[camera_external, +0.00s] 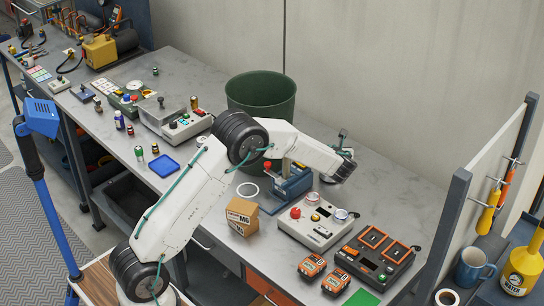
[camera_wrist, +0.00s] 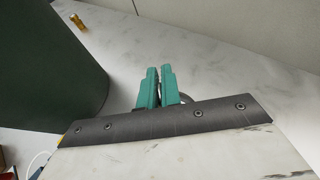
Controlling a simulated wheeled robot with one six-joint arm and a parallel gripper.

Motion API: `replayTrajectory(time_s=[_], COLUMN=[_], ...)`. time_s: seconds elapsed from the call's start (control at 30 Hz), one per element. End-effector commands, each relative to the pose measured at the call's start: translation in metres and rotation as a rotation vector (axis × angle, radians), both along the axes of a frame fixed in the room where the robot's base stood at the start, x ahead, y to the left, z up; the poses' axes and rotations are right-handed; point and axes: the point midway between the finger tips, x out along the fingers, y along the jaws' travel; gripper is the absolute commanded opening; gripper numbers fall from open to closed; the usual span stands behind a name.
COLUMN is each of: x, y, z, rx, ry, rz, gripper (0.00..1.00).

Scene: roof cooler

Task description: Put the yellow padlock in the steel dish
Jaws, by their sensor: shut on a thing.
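My gripper (camera_wrist: 160,72) has two teal fingers, shut close together on something I cannot make out. A grey curved piece (camera_wrist: 185,98) shows just beside and behind the fingers; I cannot tell if it is a dish rim or part of the held thing. In the external view my gripper (camera_external: 343,136) is at the end of the arm, near the back of the bench, right of the green bin. A pale rounded edge (camera_external: 349,153) shows beside it, partly hidden. I cannot clearly identify the yellow padlock or the steel dish in either view.
The dark green bin (camera_external: 261,96) stands left of my gripper and fills the left of the wrist view (camera_wrist: 45,70). A small brass-coloured thing (camera_wrist: 78,22) lies beyond it. A blue vise (camera_external: 290,187), cardboard box (camera_external: 242,217) and control box (camera_external: 318,223) stand nearer the front.

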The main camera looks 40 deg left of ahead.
Motion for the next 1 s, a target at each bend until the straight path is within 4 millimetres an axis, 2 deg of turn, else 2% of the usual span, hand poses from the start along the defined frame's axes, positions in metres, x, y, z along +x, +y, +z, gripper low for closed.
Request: replayTrajectory(time_s=[0.1, 0.17, 0.53, 0.63, 1.0], x=[0.0, 0.0, 0.0, 0.0, -0.001], y=[0.0, 0.0, 0.0, 0.0, -0.001], z=[-0.02, -0.026, -0.03, -0.03, -0.026], rx=[0.001, 0.001, 0.001, 0.001, 0.0], ry=[0.004, 0.002, 0.001, 0.001, 0.0], rz=[-0.001, 0.0, 0.0, 0.0, -0.001], gripper=[0.0, 0.0, 0.0, 0.27, 0.27])
